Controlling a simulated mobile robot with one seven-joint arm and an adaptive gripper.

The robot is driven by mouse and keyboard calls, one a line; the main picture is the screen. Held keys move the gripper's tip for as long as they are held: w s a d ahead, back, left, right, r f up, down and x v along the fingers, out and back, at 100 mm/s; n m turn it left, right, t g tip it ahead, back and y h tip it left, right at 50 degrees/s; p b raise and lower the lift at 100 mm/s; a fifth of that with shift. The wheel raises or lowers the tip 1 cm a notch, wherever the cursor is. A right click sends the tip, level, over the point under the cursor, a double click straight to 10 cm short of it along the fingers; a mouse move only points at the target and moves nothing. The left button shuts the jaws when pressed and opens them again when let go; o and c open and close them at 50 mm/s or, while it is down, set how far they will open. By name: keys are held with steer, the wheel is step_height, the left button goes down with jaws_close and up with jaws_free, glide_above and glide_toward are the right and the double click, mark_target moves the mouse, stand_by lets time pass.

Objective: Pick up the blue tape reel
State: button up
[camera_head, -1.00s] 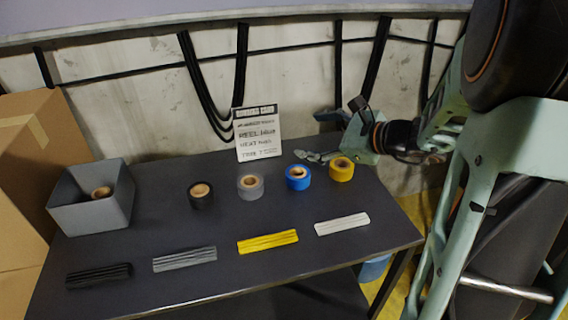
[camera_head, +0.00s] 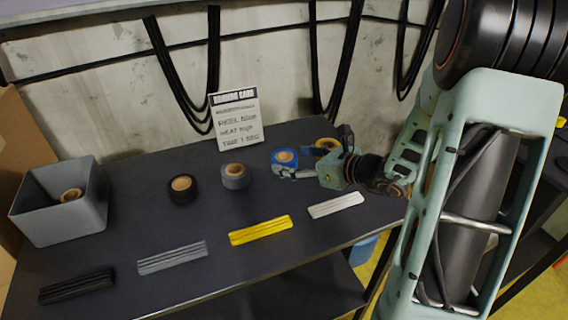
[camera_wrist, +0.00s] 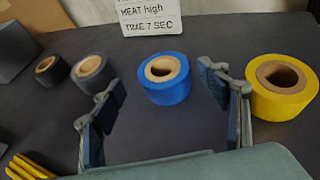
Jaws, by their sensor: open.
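The blue tape reel (camera_head: 285,157) lies flat on the dark table with its tan core facing up. In the head view my gripper (camera_head: 292,172) is close in front of it and partly covers it. In the wrist view the blue reel (camera_wrist: 167,80) sits ahead of the gripper (camera_wrist: 158,105), between the lines of its two spread fingers, nearer the right finger. The jaws are open and empty. I cannot tell whether a finger touches the reel.
A yellow reel (camera_wrist: 281,88) stands just right of the right finger. Grey (camera_head: 235,176) and black (camera_head: 182,189) reels are to the left. A grey bin (camera_head: 60,215) holds a reel. A card (camera_head: 236,120) stands behind. Several strips, including a yellow one (camera_head: 259,230), lie in front.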

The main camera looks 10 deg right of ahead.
mark_target(290, 159)
steer(key=x, duration=0.2)
steer(key=b+x, duration=0.1)
steer(key=x, duration=0.2)
steer(key=shift+w+d+f, duration=0.1)
steer(key=shift+w+f, duration=0.05)
steer(key=shift+f, duration=0.2)
steer(key=c, duration=1.3)
steer(key=shift+d+r, duration=0.1)
steer(key=shift+r, duration=0.05)
